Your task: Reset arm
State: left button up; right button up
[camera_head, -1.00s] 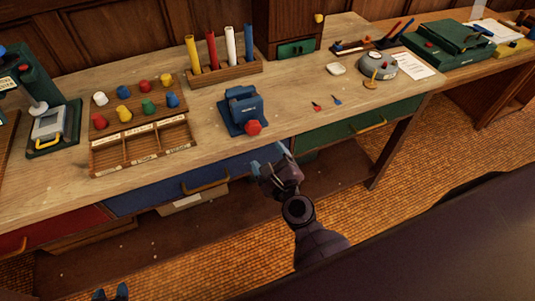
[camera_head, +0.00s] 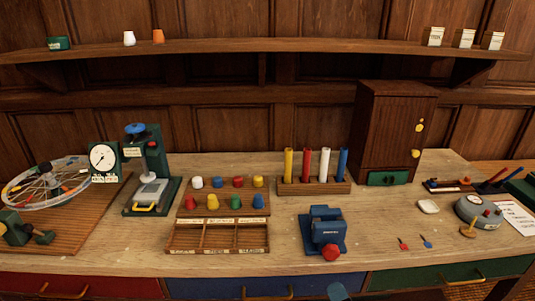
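Only a small blue tip (camera_head: 338,291), which looks like a fingertip of my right gripper, shows at the bottom edge of the head view. It is in front of the bench's drawer fronts, below the blue vise (camera_head: 325,232) with its red knob. The rest of that gripper is cut off, so its opening and anything in it are hidden. My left gripper is not in the picture.
The wooden bench (camera_head: 385,228) spans the view. It bears a spoked wheel (camera_head: 45,186), a green press (camera_head: 150,170), a sorting tray (camera_head: 219,249), coloured tubes (camera_head: 306,165), a small cabinet (camera_head: 385,130) and a round grey device (camera_head: 478,208). A shelf (camera_head: 265,46) runs above.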

jog(key=s+d+f+n+g+h, duration=0.1)
jog(key=s+d+f+n+g, duration=0.1)
jog(key=s+d+f+n, duration=0.2)
jog(key=s+d+f+n+g+h, duration=0.1)
jog(key=s+d+f+n+g, duration=0.1)
jog(key=s+d+f+n, duration=0.3)
jog(key=s+d+n, duration=0.1)
jog(key=s+n, duration=0.2)
jog(key=s, duration=0.1)
jog(key=shift+s+d+n+h, duration=0.3)
jog(key=shift+s+h, duration=0.05)
jog(key=shift+h, duration=0.05)
